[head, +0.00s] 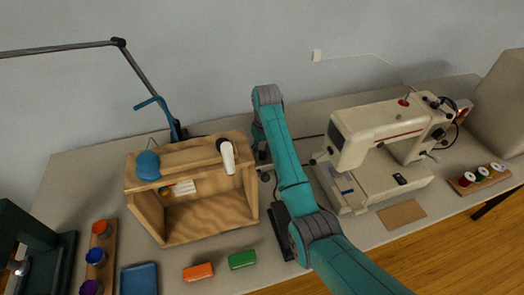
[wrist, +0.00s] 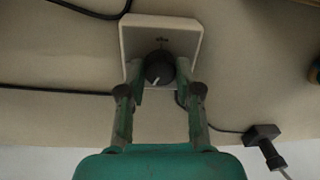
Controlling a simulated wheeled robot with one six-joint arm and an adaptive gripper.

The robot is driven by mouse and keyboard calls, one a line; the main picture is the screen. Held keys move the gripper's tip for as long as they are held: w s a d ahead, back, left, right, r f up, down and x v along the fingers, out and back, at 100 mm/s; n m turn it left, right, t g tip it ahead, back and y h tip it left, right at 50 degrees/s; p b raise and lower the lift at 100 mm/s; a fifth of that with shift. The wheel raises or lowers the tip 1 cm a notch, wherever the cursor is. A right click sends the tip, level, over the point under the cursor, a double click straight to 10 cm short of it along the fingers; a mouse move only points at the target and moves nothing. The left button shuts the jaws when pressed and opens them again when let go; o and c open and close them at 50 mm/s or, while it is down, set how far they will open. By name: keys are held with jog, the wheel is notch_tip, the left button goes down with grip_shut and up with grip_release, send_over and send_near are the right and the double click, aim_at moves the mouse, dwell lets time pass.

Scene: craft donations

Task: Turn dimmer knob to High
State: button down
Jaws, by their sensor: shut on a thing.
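The dimmer knob (wrist: 159,66) is a small round dark knob with a white pointer line. It sits on a pale square-cornered dimmer box (wrist: 188,34) in the wrist view. The pointer line slants toward the lower left of that picture. Small dark marks above the knob are too small to read. My gripper (wrist: 158,76) is shut on the knob, with one finger on each side. In the head view my teal arm reaches to the back of the table and hides the knob and the fingertips.
A wooden box (head: 212,222) stands left of my arm, with a blue thing (head: 147,166) and a white-and-dark tool (head: 227,156) on it. A sewing machine (head: 380,125) stands close on the right. Cables (wrist: 55,90) run beside the dimmer. A dark plug (wrist: 262,136) lies nearby.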

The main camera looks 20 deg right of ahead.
jog(key=m, duration=0.5)
jog(key=shift+m, duration=0.3)
jog(key=shift+s+m, duration=0.1)
jog(key=shift+m, duration=2.1)
jog(key=c, duration=0.8)
grip_release()
